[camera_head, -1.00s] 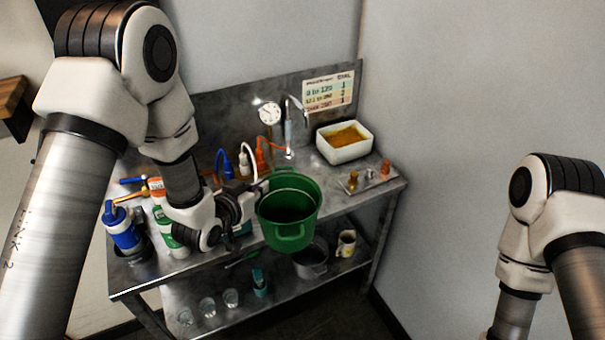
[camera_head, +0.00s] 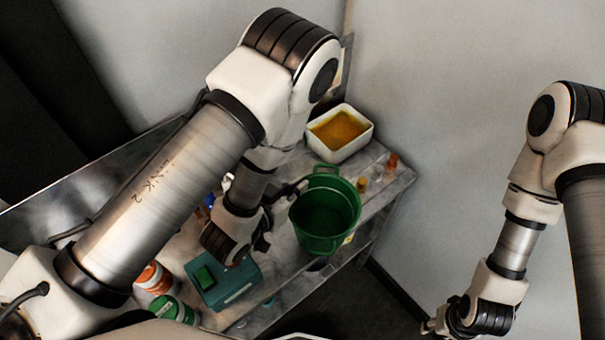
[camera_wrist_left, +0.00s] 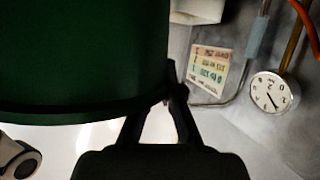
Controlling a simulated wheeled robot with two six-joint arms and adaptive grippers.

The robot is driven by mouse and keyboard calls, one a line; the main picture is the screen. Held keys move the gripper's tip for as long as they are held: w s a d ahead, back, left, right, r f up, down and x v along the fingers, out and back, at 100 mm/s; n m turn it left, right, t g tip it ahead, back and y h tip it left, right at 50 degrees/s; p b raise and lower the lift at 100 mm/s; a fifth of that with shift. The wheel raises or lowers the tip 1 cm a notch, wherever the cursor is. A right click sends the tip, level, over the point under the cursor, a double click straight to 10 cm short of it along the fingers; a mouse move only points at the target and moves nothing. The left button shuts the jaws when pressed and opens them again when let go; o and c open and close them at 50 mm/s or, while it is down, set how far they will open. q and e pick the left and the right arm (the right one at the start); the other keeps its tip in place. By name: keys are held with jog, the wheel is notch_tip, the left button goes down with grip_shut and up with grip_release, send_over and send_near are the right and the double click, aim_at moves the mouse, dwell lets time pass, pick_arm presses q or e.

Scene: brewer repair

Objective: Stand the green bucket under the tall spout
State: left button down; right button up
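The green bucket (camera_head: 325,222) is upright at the right part of the metal bench in the head view. Its dark green wall (camera_wrist_left: 80,60) fills the upper left of the left wrist view. My left gripper (camera_head: 284,202) is shut on the bucket's left side, partly hidden by my arm; its fingers (camera_wrist_left: 165,98) meet the bucket wall. Whether the bucket touches the bench I cannot tell. The tall spout (camera_wrist_left: 243,75), a bent metal tube with a pale blue band, shows in the left wrist view, apart from the bucket. My arm hides it in the head view. My right gripper (camera_head: 438,326) is low at the right, its fingers unclear.
A white tub of amber stuff (camera_head: 340,133) stands behind the bucket. Small fittings (camera_head: 376,172) lie to its right. A teal box (camera_head: 222,281) and a green-lidded jar (camera_head: 172,310) are at the front left. A round gauge (camera_wrist_left: 273,92) is near the spout.

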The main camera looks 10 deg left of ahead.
pick_arm(q)
jog(key=w+a+f+b, duration=0.2)
jog(key=w+a+b, duration=0.1)
jog(key=w, duration=0.3)
jog(key=w+a+f+b, duration=0.2)
jog(key=w+a+b, duration=0.1)
jog(key=w, duration=0.4)
jog(key=shift+w+a+f, duration=0.15)
jog(key=shift+a+f, duration=0.25)
jog(key=shift+a, duration=0.15)
jog(key=c, duration=1.8)
grip_release()
jog(key=shift+f+b, duration=0.15)
jog(key=shift+b, duration=0.2)
jog(key=o, duration=0.5)
jog(key=shift+d, duration=0.1)
